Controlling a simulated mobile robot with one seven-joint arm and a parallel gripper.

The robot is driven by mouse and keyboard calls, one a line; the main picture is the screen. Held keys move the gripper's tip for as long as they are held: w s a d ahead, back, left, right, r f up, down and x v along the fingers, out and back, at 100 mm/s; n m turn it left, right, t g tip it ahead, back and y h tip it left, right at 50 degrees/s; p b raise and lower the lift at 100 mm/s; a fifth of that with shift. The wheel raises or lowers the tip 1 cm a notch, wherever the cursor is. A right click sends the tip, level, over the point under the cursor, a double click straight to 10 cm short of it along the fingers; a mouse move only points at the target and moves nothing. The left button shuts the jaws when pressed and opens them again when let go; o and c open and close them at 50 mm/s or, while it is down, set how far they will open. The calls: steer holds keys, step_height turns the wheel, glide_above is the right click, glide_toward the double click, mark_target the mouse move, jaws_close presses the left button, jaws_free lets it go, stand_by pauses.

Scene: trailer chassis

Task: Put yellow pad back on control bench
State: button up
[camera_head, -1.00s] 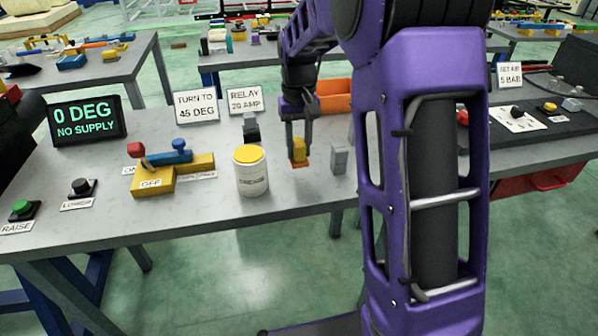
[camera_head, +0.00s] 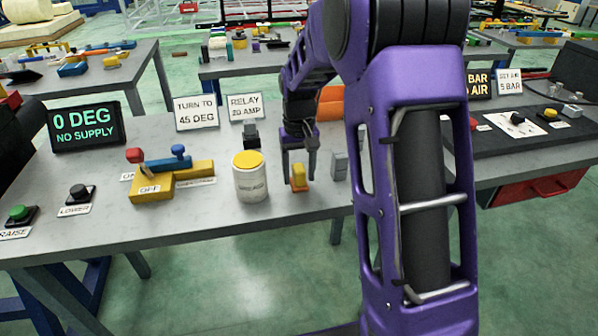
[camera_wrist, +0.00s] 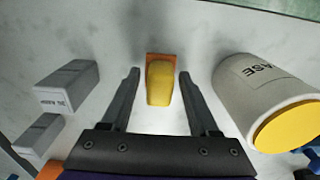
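The yellow pad (camera_head: 299,176), a small yellow block with an orange base, appears to rest on the grey control bench (camera_head: 215,215), right of the white can with a yellow lid (camera_head: 250,178). In the wrist view the pad (camera_wrist: 160,82) lies between the two fingers of my gripper (camera_wrist: 158,74), with a clear gap on each side. My gripper (camera_head: 299,166) is open around and just above the pad, pointing down. The fingers hide part of the pad in the head view.
Right of the pad are small grey blocks (camera_head: 339,166), shown left of my gripper in the wrist view (camera_wrist: 66,87). The can (camera_wrist: 262,97) is close on the other side. A lever unit (camera_head: 165,180) and buttons (camera_head: 80,193) are further left. My arm hides the bench's right part.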

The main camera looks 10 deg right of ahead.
mark_target(299, 167)
step_height(299, 167, up, 12)
steer(key=p, duration=0.2)
steer(key=shift+r, duration=0.15)
stand_by(0.4)
steer(key=shift+w, duration=0.1)
